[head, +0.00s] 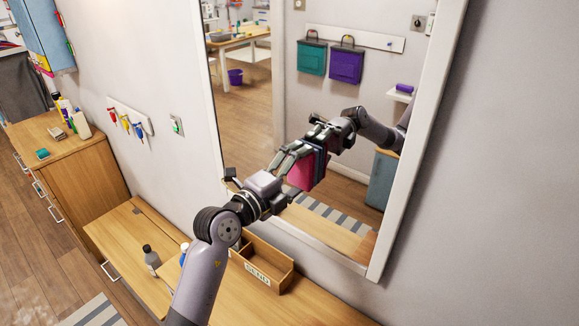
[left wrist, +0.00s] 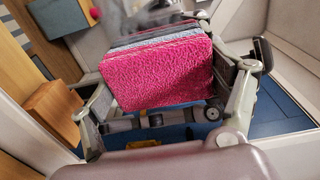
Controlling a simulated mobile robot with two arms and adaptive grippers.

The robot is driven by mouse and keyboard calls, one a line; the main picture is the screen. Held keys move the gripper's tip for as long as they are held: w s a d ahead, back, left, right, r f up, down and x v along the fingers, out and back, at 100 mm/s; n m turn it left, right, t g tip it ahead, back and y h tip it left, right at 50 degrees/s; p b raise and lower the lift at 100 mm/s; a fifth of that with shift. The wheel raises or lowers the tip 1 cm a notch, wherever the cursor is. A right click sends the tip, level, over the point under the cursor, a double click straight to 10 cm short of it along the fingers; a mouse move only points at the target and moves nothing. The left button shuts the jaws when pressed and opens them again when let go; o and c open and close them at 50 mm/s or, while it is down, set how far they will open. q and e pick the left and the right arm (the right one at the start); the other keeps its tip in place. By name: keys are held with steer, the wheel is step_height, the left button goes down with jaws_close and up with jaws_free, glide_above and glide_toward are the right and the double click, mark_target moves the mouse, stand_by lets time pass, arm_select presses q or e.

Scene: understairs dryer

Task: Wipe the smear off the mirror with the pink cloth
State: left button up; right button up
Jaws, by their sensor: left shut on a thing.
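The mirror (head: 385,75) hangs on the wall in a white frame and fills the upper middle of the head view. My left gripper (head: 294,160) reaches to the glass, shut on the pink cloth (head: 301,174). The cloth shows as a thick folded pad, held between the fingers in the left wrist view (left wrist: 160,76), with blue-grey layers behind its pink face. The cloth is at or very near the glass; I cannot tell whether it touches. The arm and gripper coming from the right are their reflection. I cannot make out the smear. My right gripper is not in view.
A wooden cabinet (head: 85,175) with bottles stands at left. Hooks with coloured items (head: 128,120) are on the wall. The wall right of the mirror is bare.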

mark_target(266, 145)
arm_select(q)
steer(key=shift+s+d, duration=0.45)
steer(key=shift+d, duration=0.25)
steer(key=shift+s+d, duration=0.45)
steer(key=shift+d, duration=0.3)
steer(key=shift+s+d, duration=0.45)
steer(key=shift+d, duration=0.25)
steer(key=shift+w+a, duration=1.65)
steer(key=shift+a, duration=0.85)
steer(key=shift+w+a, duration=1.6)
steer(key=shift+a, duration=0.85)
steer(key=shift+w+a, duration=1.65)
steer(key=shift+a, duration=0.85)
steer(key=shift+s+a+f, duration=0.1)
steer(key=shift+s+a, duration=0.1)
steer(key=shift+s, duration=0.2)
steer(key=shift+v, duration=2.45)
steer(key=shift+s+d, duration=0.1)
steer(key=shift+s, duration=0.05)
